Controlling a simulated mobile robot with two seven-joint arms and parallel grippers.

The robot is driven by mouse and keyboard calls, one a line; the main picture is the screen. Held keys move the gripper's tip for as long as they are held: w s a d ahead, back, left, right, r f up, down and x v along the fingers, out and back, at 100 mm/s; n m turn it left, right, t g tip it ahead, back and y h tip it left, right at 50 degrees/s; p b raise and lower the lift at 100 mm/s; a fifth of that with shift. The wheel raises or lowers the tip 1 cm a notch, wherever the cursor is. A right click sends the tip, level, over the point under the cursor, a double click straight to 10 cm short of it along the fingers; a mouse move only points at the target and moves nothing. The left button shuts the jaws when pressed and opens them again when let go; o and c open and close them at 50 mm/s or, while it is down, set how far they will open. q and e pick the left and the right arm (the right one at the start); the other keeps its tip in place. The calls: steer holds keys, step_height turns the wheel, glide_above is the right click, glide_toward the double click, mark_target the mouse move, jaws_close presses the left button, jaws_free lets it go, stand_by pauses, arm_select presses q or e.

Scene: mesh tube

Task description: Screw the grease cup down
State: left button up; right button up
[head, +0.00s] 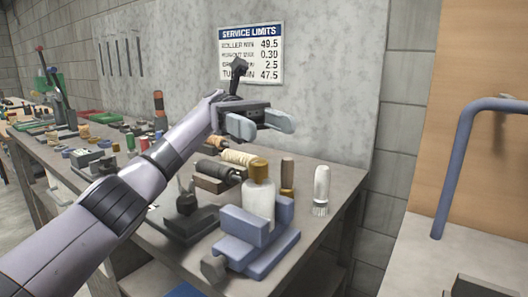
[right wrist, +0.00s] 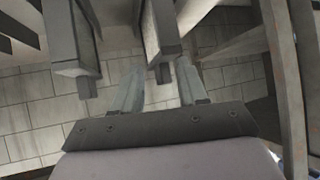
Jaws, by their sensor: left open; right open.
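A brass-coloured cap (head: 258,169) sits on a pale, bottle-shaped body (head: 258,203) on the bench; I take the cap to be the grease cup, but cannot be sure. The body stands upright in or behind a blue vise (head: 244,226), which hides its lower part. My left gripper (head: 268,126) is open and empty, above the cap and apart from it. My right gripper (right wrist: 160,72) shows in the right wrist view, open and empty, with tiled floor beyond its fingers. It is not in the head view.
The bench (head: 322,225) holds a white-handled brush (head: 321,190), a brown-handled tool (head: 287,178), rollers (head: 215,170) and a dark stand (head: 188,215). A blue bent tube (head: 457,160) rises at the right. A sign (head: 250,53) hangs on the wall. The bench's right front corner is clear.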

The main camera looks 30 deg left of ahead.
arm_select(q)
step_height(320, 180, up, 13)
steer(key=p, duration=0.8)
steer(key=shift+r, duration=0.2)
